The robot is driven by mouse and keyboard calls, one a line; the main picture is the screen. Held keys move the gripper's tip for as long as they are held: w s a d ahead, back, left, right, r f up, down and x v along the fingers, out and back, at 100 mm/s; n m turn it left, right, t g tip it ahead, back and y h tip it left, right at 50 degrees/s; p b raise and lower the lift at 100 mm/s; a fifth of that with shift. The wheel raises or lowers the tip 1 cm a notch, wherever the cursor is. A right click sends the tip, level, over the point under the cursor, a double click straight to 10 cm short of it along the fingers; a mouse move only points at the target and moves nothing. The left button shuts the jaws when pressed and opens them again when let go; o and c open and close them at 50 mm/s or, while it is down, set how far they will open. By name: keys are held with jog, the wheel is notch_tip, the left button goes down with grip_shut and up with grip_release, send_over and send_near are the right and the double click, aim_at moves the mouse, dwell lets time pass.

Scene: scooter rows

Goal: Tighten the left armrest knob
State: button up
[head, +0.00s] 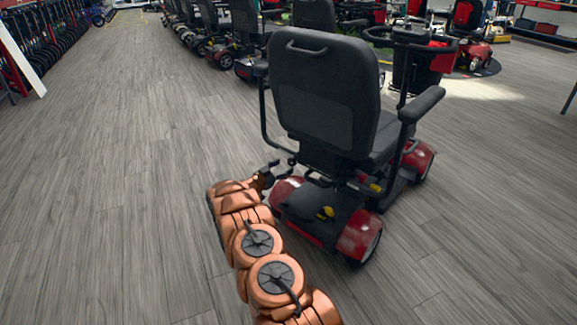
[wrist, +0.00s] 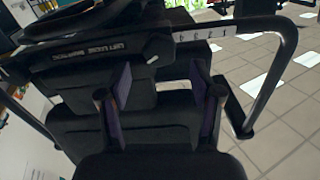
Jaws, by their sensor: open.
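The scooter (head: 430,160) has red body panels and a black seat (head: 325,95), seen from behind. A bent armrest tube (head: 263,115) runs down the seat's left side; the right armrest (head: 422,104) sticks forward. My gripper (head: 264,178) is low beside the seat's left underside, small and partly hidden by my arm. In the wrist view my gripper (wrist: 160,98) is open, with two dark fingers spread and nothing seen between them. Beyond them are a dark seat-frame bar with lettering (wrist: 92,50) and a numbered armrest bar (wrist: 205,35). I cannot make out the left armrest knob.
Yellow parts (head: 326,212) show on the scooter's rear. More scooters (head: 225,45) stand in a row behind it. A rack of bikes (head: 35,40) lines the left wall. The wood-look floor (head: 110,180) on the left is clear.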

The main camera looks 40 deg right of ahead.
aim_at(290, 162)
jog(key=shift+d+f, duration=0.15)
jog(key=shift+d, duration=1.05)
jog(key=shift+w+d+r+b, duration=0.1)
jog(key=shift+d+b, duration=0.1)
jog(key=shift+d, duration=0.15)
jog(key=shift+d+r+b, duration=0.1)
jog(key=shift+d+b, duration=0.05)
jog(key=shift+d, duration=0.2)
jog(key=c, duration=1.1)
jog(key=shift+c, duration=0.2)
